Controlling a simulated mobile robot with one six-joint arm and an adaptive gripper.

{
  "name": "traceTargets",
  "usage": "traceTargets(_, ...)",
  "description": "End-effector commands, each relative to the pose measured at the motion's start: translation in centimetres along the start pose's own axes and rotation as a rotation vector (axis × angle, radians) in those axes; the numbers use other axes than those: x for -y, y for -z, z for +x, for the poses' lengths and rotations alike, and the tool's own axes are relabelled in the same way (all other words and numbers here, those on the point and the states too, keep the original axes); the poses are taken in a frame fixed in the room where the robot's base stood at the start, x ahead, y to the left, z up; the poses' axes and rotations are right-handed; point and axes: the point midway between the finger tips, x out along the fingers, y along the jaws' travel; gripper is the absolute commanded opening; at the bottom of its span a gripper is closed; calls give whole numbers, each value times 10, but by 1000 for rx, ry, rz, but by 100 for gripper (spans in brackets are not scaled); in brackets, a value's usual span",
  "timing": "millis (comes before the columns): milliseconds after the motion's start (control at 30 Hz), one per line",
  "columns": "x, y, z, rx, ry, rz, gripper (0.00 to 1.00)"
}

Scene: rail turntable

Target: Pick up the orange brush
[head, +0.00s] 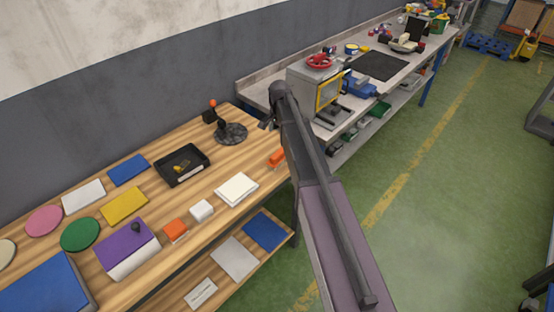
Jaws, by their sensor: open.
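A small elongated orange item (276,157), which looks like the orange brush, lies near the right end of the wooden table, partly hidden behind my arm. A squarer orange block (175,230) sits near the table's front edge. My gripper (266,125) shows only as a small dark part beside my arm, above and slightly left of the orange item. It is open and apart from that item in the picture; its fingers are mostly hidden.
The wooden table (215,157) holds a black tray (182,165), a joystick-like stand (230,132), white blocks and several coloured pieces. A grey bench with a machine (302,88) stands beyond.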

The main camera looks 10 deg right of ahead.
Motion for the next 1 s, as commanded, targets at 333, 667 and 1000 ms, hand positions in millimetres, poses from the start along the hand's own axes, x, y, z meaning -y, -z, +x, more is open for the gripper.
traceTargets(333,-1,0,5,0,0,-2,100)
traceTargets(667,-1,0,29,0,0,-1,100)
traceTargets(1000,-1,1,54,0,0,-1,100)
